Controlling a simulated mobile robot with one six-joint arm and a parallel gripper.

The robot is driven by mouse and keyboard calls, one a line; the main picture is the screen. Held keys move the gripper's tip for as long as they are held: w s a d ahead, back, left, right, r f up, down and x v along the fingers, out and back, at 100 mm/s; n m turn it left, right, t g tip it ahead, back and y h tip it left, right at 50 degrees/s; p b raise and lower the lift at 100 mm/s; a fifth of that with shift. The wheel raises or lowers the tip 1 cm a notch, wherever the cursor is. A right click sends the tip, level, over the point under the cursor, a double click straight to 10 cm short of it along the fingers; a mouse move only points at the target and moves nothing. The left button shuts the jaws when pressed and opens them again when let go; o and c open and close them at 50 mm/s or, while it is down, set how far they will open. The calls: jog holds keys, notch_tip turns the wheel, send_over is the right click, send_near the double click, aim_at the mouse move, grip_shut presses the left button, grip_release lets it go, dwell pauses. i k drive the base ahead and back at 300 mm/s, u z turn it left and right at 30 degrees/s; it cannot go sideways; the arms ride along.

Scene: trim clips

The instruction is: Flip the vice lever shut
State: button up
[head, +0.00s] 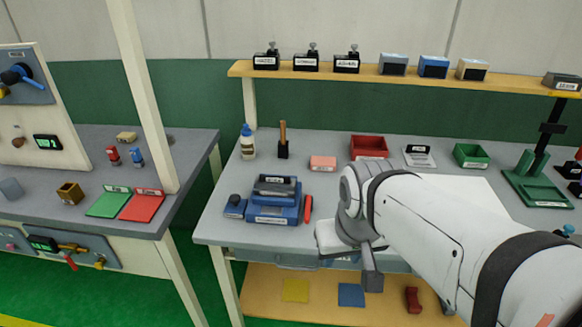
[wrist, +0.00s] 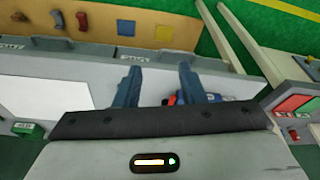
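The blue vice (head: 272,202) sits on the grey bench near its front left, with grey jaws on top. Its red lever (head: 307,209) is at the vice's right side; I cannot tell exactly how far it is tilted. My gripper (wrist: 158,70) is open and empty, its two fingers apart. In the head view it hangs at the bench's front edge, right of the vice and clear of it.
A dark knob block (head: 235,206) stands left of the vice. A pink block (head: 323,163), a red bin (head: 369,147) and a glue bottle (head: 248,142) stand behind. A lower shelf (head: 320,308) holds coloured pads. The bench strip between vice and gripper looks clear.

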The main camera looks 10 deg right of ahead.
aim_at(308, 199)
jog(key=i, duration=0.2)
jog(key=k, duration=1.35)
jog(key=z, duration=0.5)
jog(key=i, duration=1.6)
jog(key=u, duration=0.15)
